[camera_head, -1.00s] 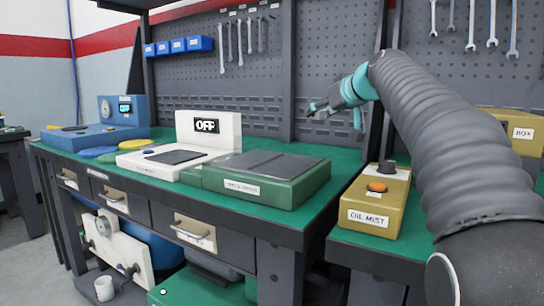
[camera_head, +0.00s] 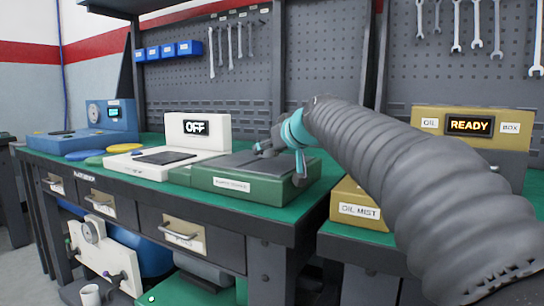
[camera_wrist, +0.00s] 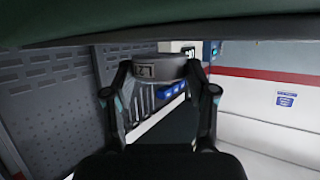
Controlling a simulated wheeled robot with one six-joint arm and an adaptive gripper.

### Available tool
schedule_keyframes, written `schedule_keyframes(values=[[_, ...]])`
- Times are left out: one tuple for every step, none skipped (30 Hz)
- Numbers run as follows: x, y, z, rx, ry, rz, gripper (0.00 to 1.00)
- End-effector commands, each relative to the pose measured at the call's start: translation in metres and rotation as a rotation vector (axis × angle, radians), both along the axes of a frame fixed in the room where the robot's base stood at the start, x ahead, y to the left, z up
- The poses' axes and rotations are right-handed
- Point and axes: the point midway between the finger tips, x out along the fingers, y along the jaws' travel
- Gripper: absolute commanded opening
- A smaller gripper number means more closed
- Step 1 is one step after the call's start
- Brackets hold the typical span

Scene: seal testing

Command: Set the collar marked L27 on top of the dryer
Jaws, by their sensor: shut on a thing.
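My gripper (camera_wrist: 160,80) is shut on a grey ring-shaped collar (camera_wrist: 158,66) in the wrist view. The collar bears a light tag whose characters show only in part, so I cannot confirm L27. In the head view my gripper (camera_head: 280,158) is over the right part of a green box (camera_head: 235,182) with a dark top plate; the collar is not clear there. The green box has a white front label too small to read, so I cannot tell whether it is the dryer. Whether collar and box touch is not clear.
A white unit (camera_head: 195,133) showing OFF stands left of the green box. A blue unit (camera_head: 85,142) and coloured discs (camera_head: 90,154) are farther left. A yellow OIL MIST box (camera_head: 357,210) and a READY display (camera_head: 469,125) are at the right. Wrenches hang on the pegboard behind.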

Motion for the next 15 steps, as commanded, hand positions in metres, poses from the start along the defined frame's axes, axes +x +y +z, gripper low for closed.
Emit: schedule_keyframes(values=[[-0.0003, -0.0003, -0.0081, 0.000, -0.001, -0.001, 0.09], [-0.0003, -0.0002, -0.0102, 0.000, -0.001, -0.001, 0.09], [-0.0003, -0.0002, -0.0113, 0.000, -0.001, -0.001, 0.09], [-0.0003, -0.0002, -0.0112, 0.000, -0.002, -0.001, 0.09], [-0.0002, -0.0003, -0.0108, 0.000, -0.002, -0.001, 0.09], [-0.0002, -0.0003, -0.0103, 0.000, -0.002, -0.001, 0.09], [-0.0001, -0.0003, -0.0102, 0.000, -0.002, -0.001, 0.09], [-0.0001, -0.0004, -0.0102, 0.000, -0.002, -0.001, 0.09], [-0.0001, -0.0004, -0.0102, 0.000, -0.002, -0.001, 0.09], [-0.0001, -0.0004, -0.0105, 0.000, -0.002, -0.001, 0.09], [-0.0001, -0.0004, -0.0112, 0.000, -0.002, -0.001, 0.09], [0.0000, -0.0005, -0.0125, 0.000, -0.002, -0.001, 0.09], [0.0000, -0.0005, -0.0136, 0.000, -0.002, -0.001, 0.09], [0.0001, -0.0004, -0.0144, 0.000, 0.000, 0.000, 0.59], [0.0001, -0.0004, -0.0136, 0.000, 0.000, -0.001, 0.69]])
